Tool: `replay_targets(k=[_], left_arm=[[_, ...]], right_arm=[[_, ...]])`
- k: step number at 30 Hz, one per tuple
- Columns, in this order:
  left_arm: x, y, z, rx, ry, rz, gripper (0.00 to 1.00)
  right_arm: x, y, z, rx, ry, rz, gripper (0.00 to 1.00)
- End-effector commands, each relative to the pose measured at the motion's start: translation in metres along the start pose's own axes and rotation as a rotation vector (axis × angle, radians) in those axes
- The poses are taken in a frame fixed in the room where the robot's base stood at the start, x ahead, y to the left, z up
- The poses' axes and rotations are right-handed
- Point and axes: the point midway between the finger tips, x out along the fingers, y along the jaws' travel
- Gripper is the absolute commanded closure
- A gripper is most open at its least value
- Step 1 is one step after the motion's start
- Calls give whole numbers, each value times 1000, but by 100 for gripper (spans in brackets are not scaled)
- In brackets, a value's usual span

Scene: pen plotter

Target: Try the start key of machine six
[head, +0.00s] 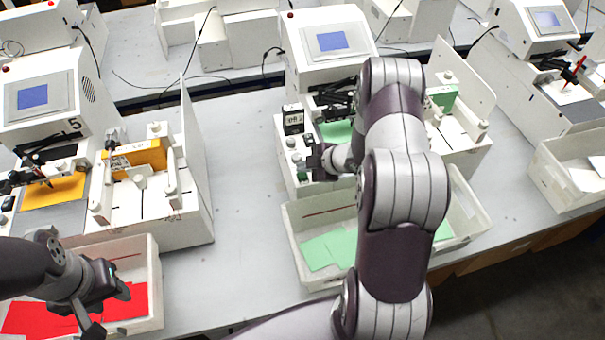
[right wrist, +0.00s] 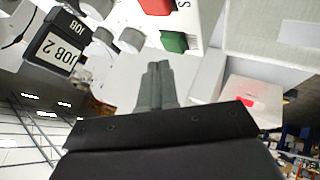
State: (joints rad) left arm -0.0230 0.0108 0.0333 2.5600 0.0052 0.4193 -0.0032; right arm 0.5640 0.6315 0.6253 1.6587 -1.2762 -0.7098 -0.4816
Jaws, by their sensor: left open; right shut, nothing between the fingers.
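The middle machine (head: 310,65) has a grey panel with a blue screen (head: 332,40); my right arm hides part of its front and I see no number on it. A green key (right wrist: 173,41) sits below a red key (right wrist: 155,7) on its white face in the right wrist view. My right gripper (right wrist: 158,72) is shut and empty, its fingertips just short of the green key in that picture; contact cannot be told. In the head view this gripper (head: 316,163) is at the machine's left front. My left gripper (head: 108,305) is open over a tray of red sheets.
A white tray (head: 292,225) with green sheets lies in front. Machine 5 (head: 100,95) stands left, with the red-sheet tray (head: 152,270) before it. Bare table (head: 240,200) lies between the machines.

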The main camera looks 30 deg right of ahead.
Motion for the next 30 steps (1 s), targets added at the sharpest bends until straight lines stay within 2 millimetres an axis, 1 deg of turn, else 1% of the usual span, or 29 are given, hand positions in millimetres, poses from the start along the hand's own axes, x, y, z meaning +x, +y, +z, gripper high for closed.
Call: replay_targets(k=[18, 26, 30], left_arm=[[0, 0, 0, 0, 0, 0, 57], [6, 0, 1, 0, 0, 0, 57], [6, 0, 1, 0, 0, 0, 57]], right_arm=[[0, 0, 0, 0, 0, 0, 100], [6, -4, 4, 0, 0, 0, 100], [6, -4, 4, 0, 0, 0, 100]])
